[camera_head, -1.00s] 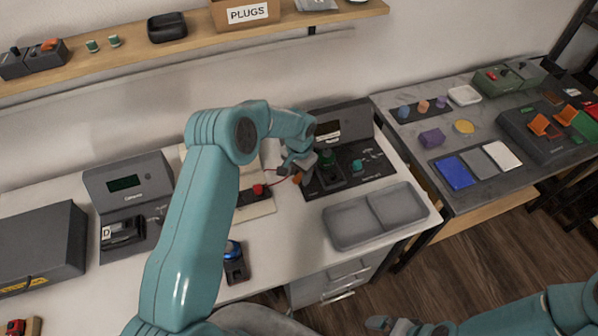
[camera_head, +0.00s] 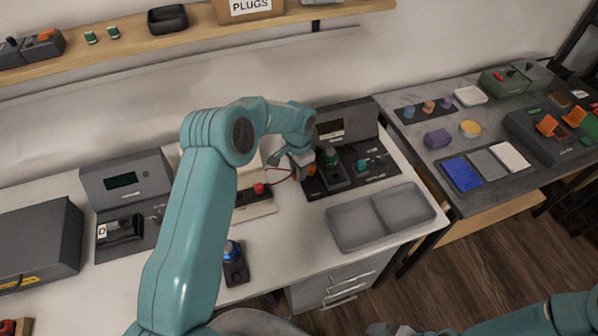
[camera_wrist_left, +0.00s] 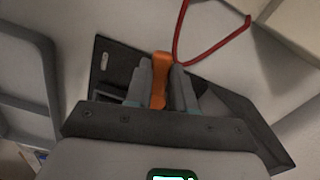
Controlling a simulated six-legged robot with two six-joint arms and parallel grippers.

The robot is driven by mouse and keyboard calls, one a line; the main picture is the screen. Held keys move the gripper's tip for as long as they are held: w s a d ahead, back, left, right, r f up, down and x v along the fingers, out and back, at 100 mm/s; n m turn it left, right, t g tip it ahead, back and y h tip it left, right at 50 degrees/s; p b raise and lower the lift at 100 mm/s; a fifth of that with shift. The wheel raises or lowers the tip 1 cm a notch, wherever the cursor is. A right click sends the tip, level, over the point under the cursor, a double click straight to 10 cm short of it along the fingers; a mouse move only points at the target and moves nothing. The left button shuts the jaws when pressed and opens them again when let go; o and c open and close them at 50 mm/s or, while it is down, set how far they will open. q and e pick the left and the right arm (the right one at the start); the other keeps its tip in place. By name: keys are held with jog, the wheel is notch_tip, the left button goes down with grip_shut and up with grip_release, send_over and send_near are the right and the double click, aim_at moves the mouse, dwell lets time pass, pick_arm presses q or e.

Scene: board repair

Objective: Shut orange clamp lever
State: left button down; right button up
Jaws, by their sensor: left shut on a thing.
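The orange clamp lever (camera_head: 311,170) is at the left side of the black test board (camera_head: 378,184) on the white bench. My left gripper (camera_head: 303,164) reaches down to it from the left and partly hides it. In the left wrist view, the orange lever (camera_wrist_left: 161,72) stands between the two grey fingers of my left gripper (camera_wrist_left: 161,88), which are shut on it. The lever's pivot and clamp are hidden from view. My right gripper (camera_head: 392,329) is at the bottom edge, cut off by the frame; its jaws are not clear.
A red wire (camera_head: 280,178) runs close to my left gripper, from a red-knobbed block (camera_head: 254,197). A grey two-part tray (camera_head: 381,216) lies in front. Bare bench (camera_head: 290,240) is left of the tray.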

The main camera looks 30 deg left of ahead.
pick_arm(q)
jog(key=shift+w+r, duration=0.1)
jog(key=c, duration=1)
grip_release()
jog(key=shift+o, duration=0.2)
notch_tip(320, 180, up, 16)
jog(key=b, duration=0.1)
jog(key=shift+r, duration=0.15)
notch_tip(320, 180, up, 10)
jog(key=p, duration=0.9)
